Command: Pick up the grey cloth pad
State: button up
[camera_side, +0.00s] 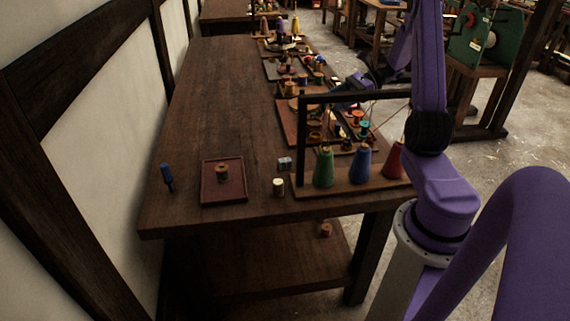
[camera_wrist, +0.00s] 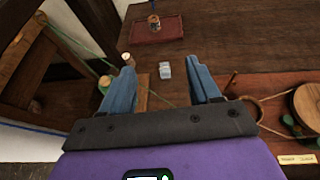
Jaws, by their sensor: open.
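The grey cloth pad (camera_side: 285,163) is a small light block on the table in the side view, just left of the dark rack's foot. In the wrist view the grey pad (camera_wrist: 165,69) appears pale, between and beyond my two blue fingers. My gripper (camera_wrist: 160,68) is open with nothing between its fingers. In the side view my gripper is partly hidden behind the rack frame, over the right part of the table and apart from the pad.
A dark red tray (camera_side: 223,194) holds a wooden spool (camera_side: 222,173). A cream spool (camera_side: 278,187) stands near the pad. The rack (camera_side: 345,191) bears green, blue and red thread cones. A blue tool (camera_side: 167,177) stands at the left. The table's left middle is clear.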

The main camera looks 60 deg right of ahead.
send_near(289, 159)
jog(key=x, duration=0.5)
jog(key=shift+w+f, duration=0.15)
jog(key=shift+w, duration=0.35)
jog(key=shift+s+a+x, duration=0.1)
jog(key=shift+x, duration=1.2)
jog(key=shift+s+a+x, duration=0.1)
jog(key=shift+s+x, duration=0.05)
jog(key=shift+x, duration=1.2)
jog(key=c, duration=1)
